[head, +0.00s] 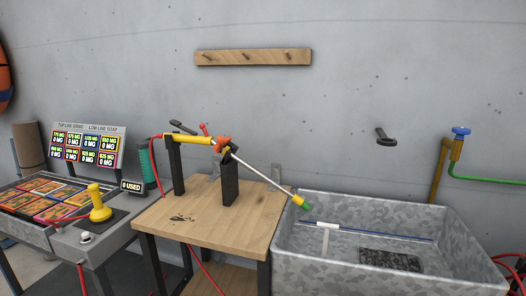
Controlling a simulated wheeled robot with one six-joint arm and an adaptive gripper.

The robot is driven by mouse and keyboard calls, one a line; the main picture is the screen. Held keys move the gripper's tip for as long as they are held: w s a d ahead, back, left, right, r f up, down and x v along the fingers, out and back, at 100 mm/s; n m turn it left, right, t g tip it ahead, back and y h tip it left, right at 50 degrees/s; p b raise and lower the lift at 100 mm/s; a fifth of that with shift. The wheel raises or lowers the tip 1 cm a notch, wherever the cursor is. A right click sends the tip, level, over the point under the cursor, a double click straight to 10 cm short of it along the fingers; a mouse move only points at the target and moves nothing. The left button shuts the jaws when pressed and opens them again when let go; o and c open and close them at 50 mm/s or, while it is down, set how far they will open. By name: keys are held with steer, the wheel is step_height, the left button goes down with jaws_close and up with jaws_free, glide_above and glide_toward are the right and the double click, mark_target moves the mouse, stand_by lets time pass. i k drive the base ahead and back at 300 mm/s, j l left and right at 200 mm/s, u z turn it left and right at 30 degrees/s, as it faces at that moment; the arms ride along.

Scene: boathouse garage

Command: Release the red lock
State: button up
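A spray lance lies across two black upright posts on a wooden table. Its yellow body (187,138) is at the left, with a dark lever (184,125) above it. A small red lever (204,129), possibly the red lock, sticks up beside the yellow body. An orange-red piece (221,143) sits farther along, near the front post. The steel tube (262,175) slopes down right to a yellow and green tip (301,203) over the metal basin's left edge. Whether the lock is engaged cannot be told. My gripper is not in view.
The wooden table (240,235) has free room around the posts (229,185). A galvanised basin (345,275) adjoins it at right. A red hose (157,172) hangs at the table's left. A grey counter with a yellow joystick (99,205) stands left. A wooden peg rail (252,57) is on the wall.

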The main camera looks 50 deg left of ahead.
mark_target(202, 127)
steer(key=u, duration=2.25)
